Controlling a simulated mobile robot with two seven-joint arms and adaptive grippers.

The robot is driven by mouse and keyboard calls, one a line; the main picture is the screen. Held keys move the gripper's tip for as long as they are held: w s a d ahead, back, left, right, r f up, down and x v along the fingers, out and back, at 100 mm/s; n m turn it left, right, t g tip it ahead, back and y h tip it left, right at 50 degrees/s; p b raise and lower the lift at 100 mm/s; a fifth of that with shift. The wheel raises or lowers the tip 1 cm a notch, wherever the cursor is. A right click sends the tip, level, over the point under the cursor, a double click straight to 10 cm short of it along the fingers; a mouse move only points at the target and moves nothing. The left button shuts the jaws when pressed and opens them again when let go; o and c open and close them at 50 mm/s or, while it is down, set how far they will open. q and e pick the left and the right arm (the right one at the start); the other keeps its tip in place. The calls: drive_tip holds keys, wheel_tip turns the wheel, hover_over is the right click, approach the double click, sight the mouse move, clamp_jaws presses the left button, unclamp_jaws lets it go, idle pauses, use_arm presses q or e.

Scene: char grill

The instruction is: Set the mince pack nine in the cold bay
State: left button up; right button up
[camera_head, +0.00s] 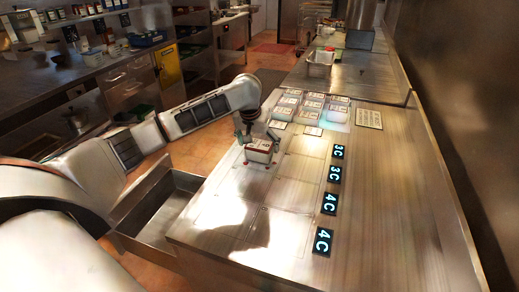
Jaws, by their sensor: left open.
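My left gripper (248,125) reaches in from the left over the steel counter and is open. A white pack with a printed label (259,147) is directly below and beside its fingers, at the counter's left side. I cannot tell whether the fingers touch it, and its number is too small to read. Several similar labelled packs (312,105) stand in rows farther back. My right gripper is not in view.
An open steel bin or drawer (160,212) juts out at the counter's left edge. A printed sign (369,118) lies right of the packs. A steel pan (320,62) stands farther back. The front and right of the counter are clear.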

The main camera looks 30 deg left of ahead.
use_arm(q)
drive_tip(key=a+v, duration=0.1)
drive_tip(key=v, duration=0.7)
drive_tip(key=shift+s+d+r, duration=0.15)
drive_tip(key=shift+d+r, duration=0.1)
drive_tip(key=shift+d, duration=0.25)
